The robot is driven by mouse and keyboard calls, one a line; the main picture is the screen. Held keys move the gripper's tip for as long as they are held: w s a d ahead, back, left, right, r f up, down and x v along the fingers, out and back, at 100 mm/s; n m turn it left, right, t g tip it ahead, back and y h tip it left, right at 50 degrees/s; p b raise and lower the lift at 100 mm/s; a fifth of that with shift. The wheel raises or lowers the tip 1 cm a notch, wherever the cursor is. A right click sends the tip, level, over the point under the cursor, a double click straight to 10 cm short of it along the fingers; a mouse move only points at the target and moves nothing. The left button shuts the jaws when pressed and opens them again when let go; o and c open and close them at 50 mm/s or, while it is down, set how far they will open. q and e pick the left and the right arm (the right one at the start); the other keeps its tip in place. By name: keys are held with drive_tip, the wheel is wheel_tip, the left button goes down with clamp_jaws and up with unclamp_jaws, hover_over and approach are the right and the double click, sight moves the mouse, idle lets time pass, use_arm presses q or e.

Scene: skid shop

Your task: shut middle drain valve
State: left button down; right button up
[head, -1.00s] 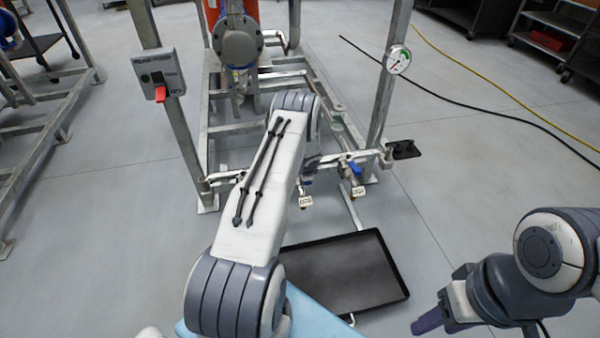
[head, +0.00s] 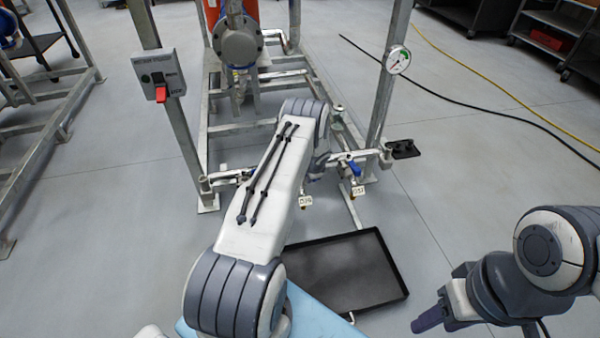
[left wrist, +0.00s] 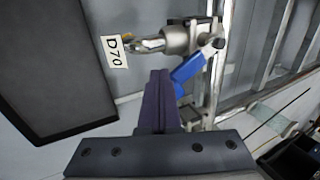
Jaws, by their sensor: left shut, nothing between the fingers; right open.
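The middle drain valve (left wrist: 178,40), with its white D70 tag (left wrist: 115,52), shows in the left wrist view. Its blue lever (left wrist: 188,70) slants down and left from the metal body. My left gripper (left wrist: 158,78) is shut and empty, its purple fingers beside the lever's free end; I cannot tell whether they touch. In the head view my left arm hides most of this valve; its tag (head: 305,201) shows below the pipe. The right-hand drain valve (head: 355,170) has a blue lever and its own tag. My right gripper (head: 424,322) is open and empty at lower right, away from the valves.
A black drip tray (head: 345,270) lies on the floor before the valves. The galvanised skid frame (head: 378,110) carries a gauge (head: 397,60) and a switch box with a red handle (head: 160,76). Black and yellow cables cross the floor at right, where there is open room.

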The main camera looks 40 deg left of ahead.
use_arm(q)
drive_tip(key=shift+w+d, duration=0.3)
drive_tip(key=shift+w, duration=0.35)
drive_tip(key=shift+w+d+f+b, duration=0.1)
drive_tip(key=shift+w+f+b, duration=0.05)
drive_tip(key=shift+w+b, duration=0.45)
drive_tip(key=shift+w+d+b, duration=0.1)
drive_tip(key=shift+w+b, duration=0.25)
drive_tip(key=shift+b, duration=0.1)
drive_tip(key=shift+w+r, duration=0.2)
